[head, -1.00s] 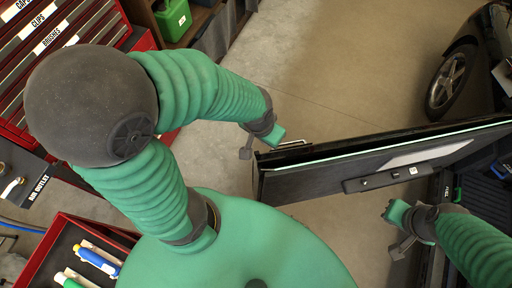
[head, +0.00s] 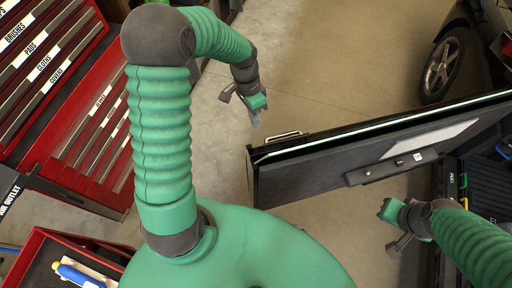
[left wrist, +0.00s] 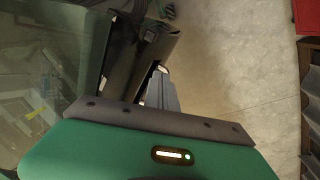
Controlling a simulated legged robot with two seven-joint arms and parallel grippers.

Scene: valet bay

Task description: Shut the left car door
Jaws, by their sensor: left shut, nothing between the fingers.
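The car door (head: 310,180) stands open across the middle of the head view, its dark inner panel facing me and its free end at the left. The outer handle (head: 283,137) shows beyond the top edge near that end. My left gripper (head: 256,118) is shut and empty, beyond the door's free end and apart from the handle. In the left wrist view its closed fingers (left wrist: 161,92) show beside the door and glass. My right gripper (head: 385,212) is on the inner side, near the panel; its fingers are too unclear to judge.
A red drawer cabinet (head: 85,130) stands at the left, and a red tray (head: 35,250) with bottles is at lower left. The car's wheel (head: 441,65) is at upper right. Bare floor (head: 330,60) lies beyond the door.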

